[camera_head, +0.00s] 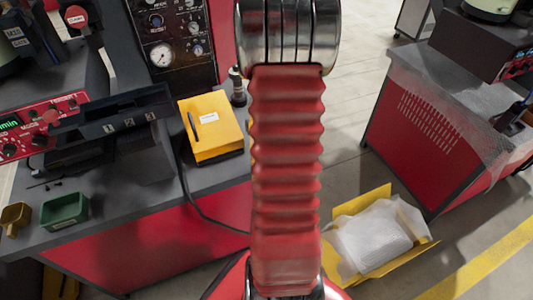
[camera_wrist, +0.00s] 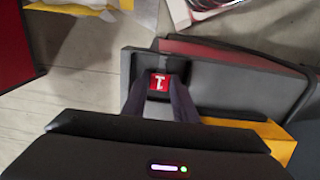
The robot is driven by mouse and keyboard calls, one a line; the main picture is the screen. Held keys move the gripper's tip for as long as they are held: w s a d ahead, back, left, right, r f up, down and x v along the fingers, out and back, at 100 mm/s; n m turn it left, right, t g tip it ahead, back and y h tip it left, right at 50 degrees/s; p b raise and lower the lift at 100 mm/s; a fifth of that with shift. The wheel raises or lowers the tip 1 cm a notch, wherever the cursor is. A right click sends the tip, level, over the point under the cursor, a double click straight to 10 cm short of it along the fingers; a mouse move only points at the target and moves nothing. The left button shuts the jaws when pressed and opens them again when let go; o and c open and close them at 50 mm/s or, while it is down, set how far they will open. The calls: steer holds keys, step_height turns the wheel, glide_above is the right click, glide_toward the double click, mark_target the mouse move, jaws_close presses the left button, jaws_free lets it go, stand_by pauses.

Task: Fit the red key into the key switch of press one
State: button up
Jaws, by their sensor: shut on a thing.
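In the wrist view my gripper (camera_wrist: 158,97) is shut on the red key (camera_wrist: 158,82), whose red head carries a white mark. The key is held over or near a grey surface (camera_wrist: 235,88), and I cannot tell the gap between them. The key's shaft is not clearly visible. In the head view my arm's red bellows covers the middle, and neither my gripper nor the held key shows there. I cannot make out for sure which part is press one's key switch.
The left bench (camera_head: 215,178) carries a gauge panel (camera_head: 175,40), a dark rack (camera_head: 115,125) numbered 1, 2, 3, a yellow binder (camera_head: 211,127), a green tray (camera_head: 65,211) and a red control panel (camera_head: 25,130). An open yellow box (camera_head: 350,265) lies on the floor. Another bench (camera_head: 420,140) stands right.

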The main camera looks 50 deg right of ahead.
step_height(320, 180, up, 10)
stand_by(0.6)
steer(key=shift+s, duration=0.1)
stand_by(0.4)
